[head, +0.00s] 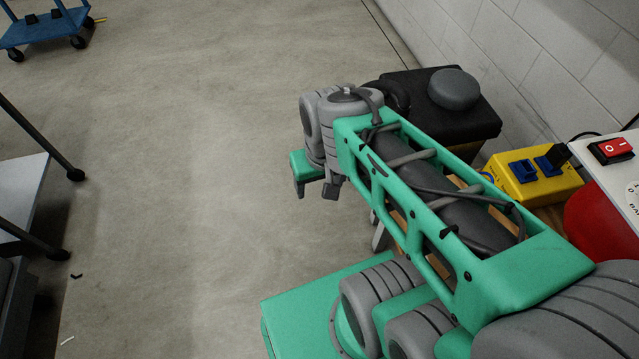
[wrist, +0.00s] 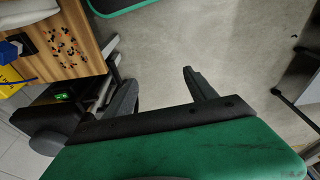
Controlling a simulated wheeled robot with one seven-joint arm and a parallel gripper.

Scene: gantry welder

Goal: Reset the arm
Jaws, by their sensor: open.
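My gripper (head: 316,189) hangs at the far end of my green and grey arm, near the middle of the head view. In the wrist view my gripper (wrist: 161,86) shows two dark fingers spread wide apart, with only bare floor between them. It is open and holds nothing. The arm reaches from the lower right corner towards the centre, and part of the gripper is hidden behind the wrist joint.
A black unit (head: 427,92) with a grey round pad stands by the wall. A yellow box (head: 548,188) with blue sockets lies right. A wooden surface (wrist: 72,40) bears small scattered pieces. A blue cart (head: 42,28) stands far left. The middle floor is clear.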

